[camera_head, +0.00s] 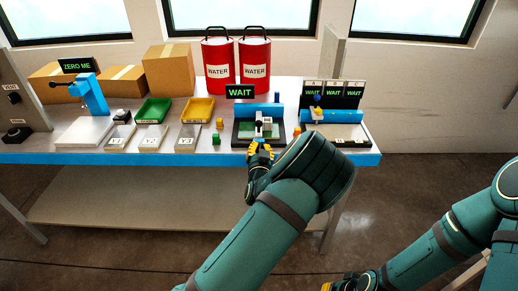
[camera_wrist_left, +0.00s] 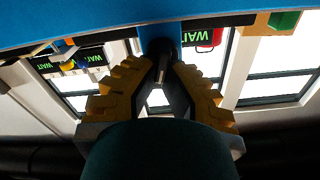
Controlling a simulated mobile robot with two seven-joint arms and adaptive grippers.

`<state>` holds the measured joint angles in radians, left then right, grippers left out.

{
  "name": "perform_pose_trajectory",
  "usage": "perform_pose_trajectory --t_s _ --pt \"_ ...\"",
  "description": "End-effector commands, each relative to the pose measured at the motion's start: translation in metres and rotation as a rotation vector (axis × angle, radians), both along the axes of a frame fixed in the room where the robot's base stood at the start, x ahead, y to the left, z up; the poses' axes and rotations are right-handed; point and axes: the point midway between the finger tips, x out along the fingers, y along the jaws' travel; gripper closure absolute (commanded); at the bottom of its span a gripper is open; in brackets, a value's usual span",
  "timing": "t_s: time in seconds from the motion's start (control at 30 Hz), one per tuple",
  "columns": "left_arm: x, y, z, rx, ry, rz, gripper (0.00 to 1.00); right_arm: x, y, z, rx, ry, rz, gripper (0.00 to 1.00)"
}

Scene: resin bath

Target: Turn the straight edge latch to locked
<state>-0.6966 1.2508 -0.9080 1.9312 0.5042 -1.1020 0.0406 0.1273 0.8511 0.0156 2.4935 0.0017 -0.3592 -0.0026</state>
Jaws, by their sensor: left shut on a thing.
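My left gripper (camera_head: 260,149) is at the front edge of the middle station, a dark tray (camera_head: 243,140) with a blue straight edge (camera_head: 258,111) at its back. In the left wrist view its yellow-padded fingers (camera_wrist_left: 164,72) are shut on a dark round-ended handle (camera_wrist_left: 163,47), which looks like the latch. A black knob (camera_head: 258,125) shows above the fingers in the head view. The latch's angle is hard to tell. My right gripper (camera_head: 342,284) is low at the bottom edge, partly cut off, and its opening is unclear.
A WAIT sign (camera_head: 240,92) stands behind the middle station. Another station with a blue bar (camera_head: 336,115) is to the right. Small blocks (camera_head: 216,138) lie left of the tray. Red water drums (camera_head: 254,63) stand behind. The blue table edge (camera_head: 200,158) is close under my left arm.

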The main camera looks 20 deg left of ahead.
Motion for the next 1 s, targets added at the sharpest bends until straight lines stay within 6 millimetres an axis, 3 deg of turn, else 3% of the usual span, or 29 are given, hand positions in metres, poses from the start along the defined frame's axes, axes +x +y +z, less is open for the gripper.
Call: perform_pose_trajectory --t_s 1.0 --pt "0.0027 -0.0075 -0.0073 0.923 0.264 0.002 1.0 0.0 0.0 0.0 0.0 0.0 0.0 1.0"
